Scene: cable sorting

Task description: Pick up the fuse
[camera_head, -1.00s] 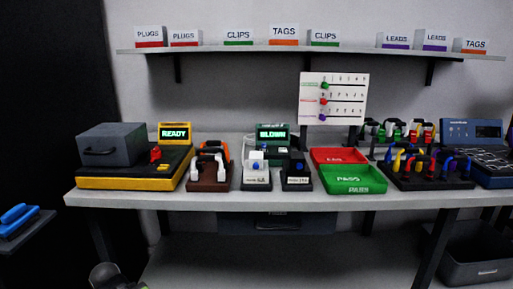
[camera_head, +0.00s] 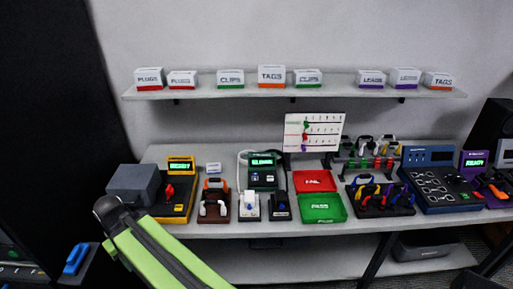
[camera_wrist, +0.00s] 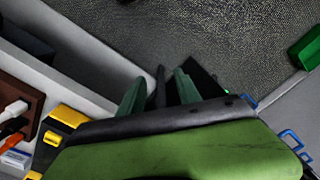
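I cannot make out a fuse in either view. A green tester (camera_head: 262,178) on the bench has a lit screen that read BLOWN a second ago, with white and black small units (camera_head: 249,206) in front of it. My gripper (camera_wrist: 160,82) shows in the wrist view with two green fingers apart, over grey floor. A dark narrow shape lies between the fingers; I cannot tell what it is. In the head view my green arm rises at the lower left, in front of the bench, and the fingers do not show.
The bench (camera_head: 290,231) also holds a yellow-and-black station (camera_head: 181,200), a red tray (camera_head: 314,181), a green tray (camera_head: 322,208) and a cable rack (camera_head: 380,197). A shelf (camera_head: 330,93) with labelled boxes hangs above. A blue-handled thing (camera_head: 76,259) is at the lower left.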

